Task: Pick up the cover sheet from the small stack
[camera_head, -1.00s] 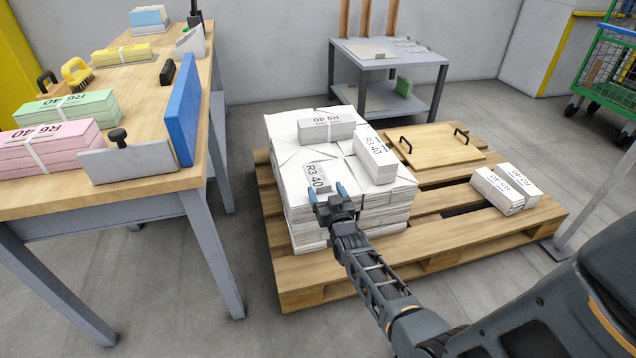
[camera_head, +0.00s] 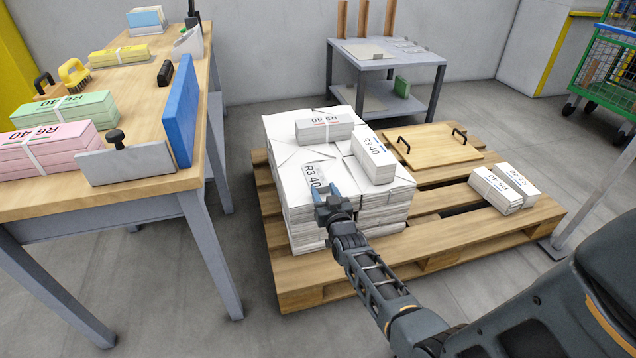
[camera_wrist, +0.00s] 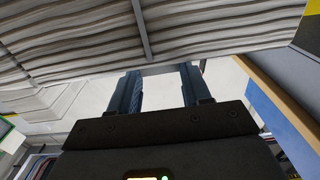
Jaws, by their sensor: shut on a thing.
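A light sheet marked R3 40 (camera_head: 312,176), which I take for the cover sheet, is at the front left of the top of the white paper stack (camera_head: 305,222). My gripper (camera_head: 326,190) is at its near end, shut on it. The sheet's thickness and any gap below it are hard to tell. In the wrist view, my gripper's (camera_wrist: 158,80) two fingers stand apart with a thin grey edge between their tips. Layered paper edges (camera_wrist: 220,25) with a strap fill the top of that view.
Two strapped bundles, one grey-white (camera_head: 325,127) and one white (camera_head: 373,158), lie on the same stack. The pallet (camera_head: 440,265) also bears a handled wooden board (camera_head: 433,146) and white bundles (camera_head: 503,188) at right. A workbench (camera_head: 150,185) stands close at left.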

